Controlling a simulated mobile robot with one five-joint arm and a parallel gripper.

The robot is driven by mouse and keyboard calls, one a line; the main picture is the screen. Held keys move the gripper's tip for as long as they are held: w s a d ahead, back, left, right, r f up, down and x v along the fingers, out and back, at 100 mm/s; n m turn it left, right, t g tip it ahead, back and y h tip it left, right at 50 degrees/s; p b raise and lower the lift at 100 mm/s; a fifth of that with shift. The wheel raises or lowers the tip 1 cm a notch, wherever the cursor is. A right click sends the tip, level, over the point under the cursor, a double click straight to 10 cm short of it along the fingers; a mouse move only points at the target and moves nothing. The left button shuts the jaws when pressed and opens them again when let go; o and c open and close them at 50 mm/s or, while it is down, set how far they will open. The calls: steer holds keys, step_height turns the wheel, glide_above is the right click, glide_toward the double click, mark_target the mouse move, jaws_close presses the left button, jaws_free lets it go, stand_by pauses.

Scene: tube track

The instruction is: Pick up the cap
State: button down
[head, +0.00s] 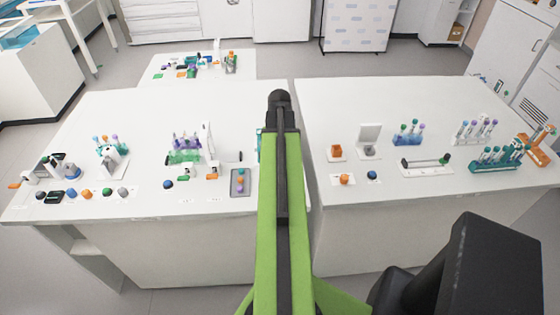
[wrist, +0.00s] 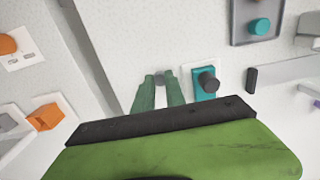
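In the wrist view, my gripper (wrist: 160,76) points down at the left white table with its two green fingers a little apart. A small grey round thing (wrist: 160,80), possibly the cap, shows between the fingertips. I cannot tell whether the fingers grip it or only stand on either side of it, nor whether it is off the table. In the head view, my green arm hides the gripper and this grey thing. Other caps are in view: an orange cap (head: 344,179) and a dark blue cap (head: 372,175) on the right table.
A teal block with a dark knob (wrist: 207,82) stands close right of my fingers. A small black piece (wrist: 252,78) and a grey tray (wrist: 236,37) lie farther right. A gap (wrist: 88,55) separates the tables. An orange block (wrist: 45,116) is across it.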

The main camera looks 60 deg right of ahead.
step_height(320, 180, up, 6)
steer(key=p, duration=0.5)
steer(key=shift+f+p, duration=0.15)
steer(key=shift+p, duration=0.2)
steer(key=shift+f, duration=0.1)
